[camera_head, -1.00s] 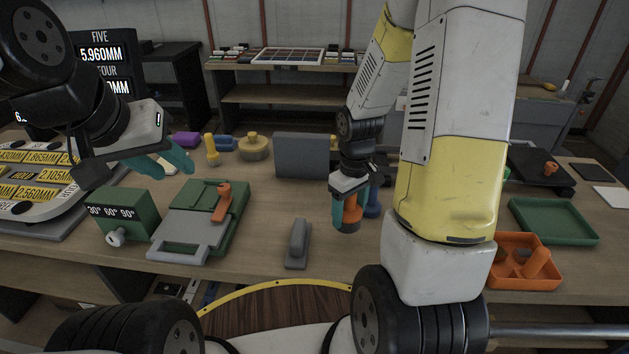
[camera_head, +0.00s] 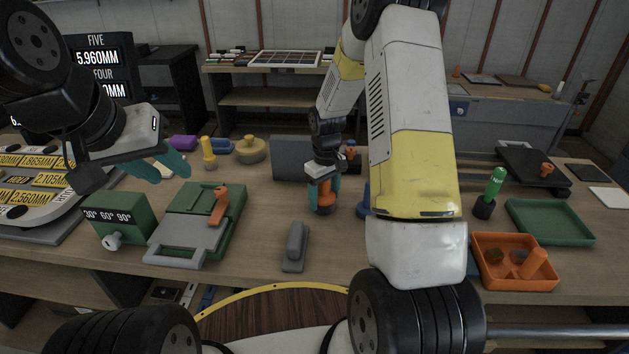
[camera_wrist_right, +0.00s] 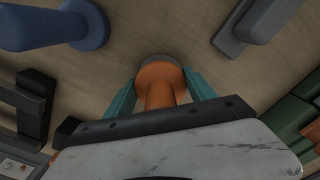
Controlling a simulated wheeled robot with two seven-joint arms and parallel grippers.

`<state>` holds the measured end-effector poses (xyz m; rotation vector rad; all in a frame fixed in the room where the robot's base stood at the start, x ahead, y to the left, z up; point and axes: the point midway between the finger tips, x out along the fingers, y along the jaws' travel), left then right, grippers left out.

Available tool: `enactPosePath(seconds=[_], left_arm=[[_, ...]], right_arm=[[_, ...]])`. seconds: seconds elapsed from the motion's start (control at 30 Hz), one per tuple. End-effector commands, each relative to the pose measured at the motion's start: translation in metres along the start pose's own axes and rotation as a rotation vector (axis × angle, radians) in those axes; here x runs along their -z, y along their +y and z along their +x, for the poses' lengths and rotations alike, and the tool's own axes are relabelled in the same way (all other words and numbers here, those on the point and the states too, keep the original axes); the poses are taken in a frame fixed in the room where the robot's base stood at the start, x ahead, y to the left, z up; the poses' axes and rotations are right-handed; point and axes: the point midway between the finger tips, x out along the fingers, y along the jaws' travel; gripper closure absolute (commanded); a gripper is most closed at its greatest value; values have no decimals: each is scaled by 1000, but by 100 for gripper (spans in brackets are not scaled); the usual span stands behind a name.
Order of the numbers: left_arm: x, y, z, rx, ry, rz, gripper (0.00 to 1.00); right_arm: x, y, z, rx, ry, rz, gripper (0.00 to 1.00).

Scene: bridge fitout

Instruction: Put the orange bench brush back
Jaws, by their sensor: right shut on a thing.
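In the right wrist view the fingers (camera_wrist_right: 160,97) close on both sides of the orange brush (camera_wrist_right: 159,75), whose round grey end points away from the wrist. I cannot tell whether the brush touches the bench top. My left gripper (camera_head: 167,166) is open and empty above the back left of the bench.
A grey handled block (camera_head: 295,247) lies in front of the brush. A blue piece (camera_head: 363,205) stands to its right, partly behind my arm. A grey panel (camera_head: 290,158) stands behind it. A green fixture (camera_head: 235,208) is left; an orange tray (camera_head: 487,284) and green tray (camera_head: 550,222) are right.

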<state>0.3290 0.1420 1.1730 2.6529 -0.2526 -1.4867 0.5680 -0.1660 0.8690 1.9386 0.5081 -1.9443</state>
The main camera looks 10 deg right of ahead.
Motion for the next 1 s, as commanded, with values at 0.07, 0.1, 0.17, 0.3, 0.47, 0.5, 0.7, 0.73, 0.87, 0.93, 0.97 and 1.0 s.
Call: enactPosePath(seconds=[0.07, 0.1, 0.17, 0.3, 0.47, 0.5, 0.7, 0.73, 0.87, 0.93, 0.97, 1.0], left_arm=[[0, 0, 0, 0, 0, 0, 64], [0, 0, 0, 0, 0, 0, 64], [0, 0, 0, 0, 0, 0, 64], [0, 0, 0, 0, 0, 0, 64], [0, 0, 0, 0, 0, 0, 64], [0, 0, 0, 0, 0, 0, 64], [0, 0, 0, 0, 0, 0, 64], [0, 0, 0, 0, 0, 0, 64], [0, 0, 0, 0, 0, 0, 64], [0, 0, 0, 0, 0, 0, 64], [0, 0, 0, 0, 0, 0, 64], [0, 0, 0, 0, 0, 0, 64]], right_arm=[[0, 0, 0, -1, 2, 0, 100], [0, 0, 0, -1, 2, 0, 100], [0, 0, 0, -1, 2, 0, 100], [0, 0, 3, 0, 0, 0, 100], [0, 0, 3, -1, 0, 0, 15], [0, 0, 3, -1, 0, 0, 15], [0, 0, 2, -1, 1, 0, 15], [0, 0, 2, -1, 1, 0, 15], [0, 0, -6, -2, 2, 0, 15], [1, 1, -16, -2, 4, -1, 15], [1, 1, -22, -3, 5, -1, 15], [1, 1, -30, -3, 4, -1, 15]])
